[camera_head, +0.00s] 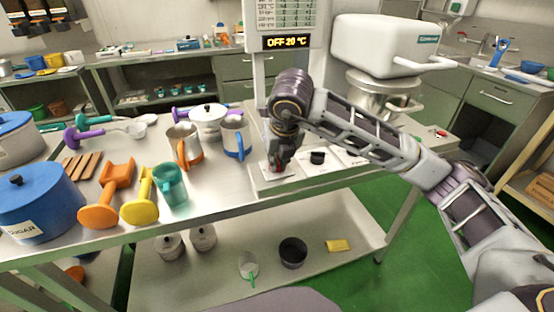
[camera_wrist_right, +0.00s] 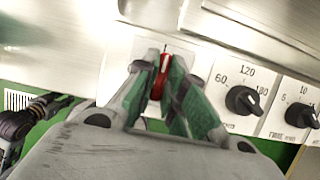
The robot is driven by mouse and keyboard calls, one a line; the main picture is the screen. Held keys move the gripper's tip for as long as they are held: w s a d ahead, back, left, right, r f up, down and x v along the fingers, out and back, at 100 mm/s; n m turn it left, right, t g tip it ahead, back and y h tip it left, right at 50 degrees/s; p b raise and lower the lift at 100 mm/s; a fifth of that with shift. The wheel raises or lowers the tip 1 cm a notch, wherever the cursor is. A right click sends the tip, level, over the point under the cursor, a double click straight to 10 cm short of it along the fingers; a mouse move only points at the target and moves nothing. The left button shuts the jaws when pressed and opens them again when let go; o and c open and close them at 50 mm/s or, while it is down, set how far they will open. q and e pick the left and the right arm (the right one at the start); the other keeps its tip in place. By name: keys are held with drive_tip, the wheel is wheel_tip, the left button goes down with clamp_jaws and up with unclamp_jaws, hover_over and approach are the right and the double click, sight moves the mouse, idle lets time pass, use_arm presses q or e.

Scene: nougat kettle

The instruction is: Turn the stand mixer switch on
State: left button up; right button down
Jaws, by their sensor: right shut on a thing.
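The white stand mixer (camera_head: 385,42) stands at the right end of the steel table, with its steel bowl below the head. Its display (camera_head: 287,42) reads "OFF 20 °C". The red switch (camera_wrist_right: 160,80) sits on a pale plate on the front panel in the right wrist view. My right gripper (camera_head: 277,168) is at the left end of that panel. In the right wrist view, its green-padded fingers (camera_wrist_right: 159,72) are shut on the red switch, one on each side, partly hiding it. My left gripper is not in view.
Black dials (camera_wrist_right: 243,100) and (camera_wrist_right: 301,116) sit right of the switch. Left of the panel, a blue-handled jug (camera_head: 235,138), an orange-handled jug (camera_head: 185,145) and a teal cup (camera_head: 171,185) stand on the table. The table between them and the panel is clear.

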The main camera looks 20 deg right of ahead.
drive_tip(key=shift+w+r, duration=0.1)
drive_tip(key=c, duration=1.5)
unclamp_jaws()
drive_tip(key=v, duration=1.2)
drive_tip(key=shift+d, duration=0.1)
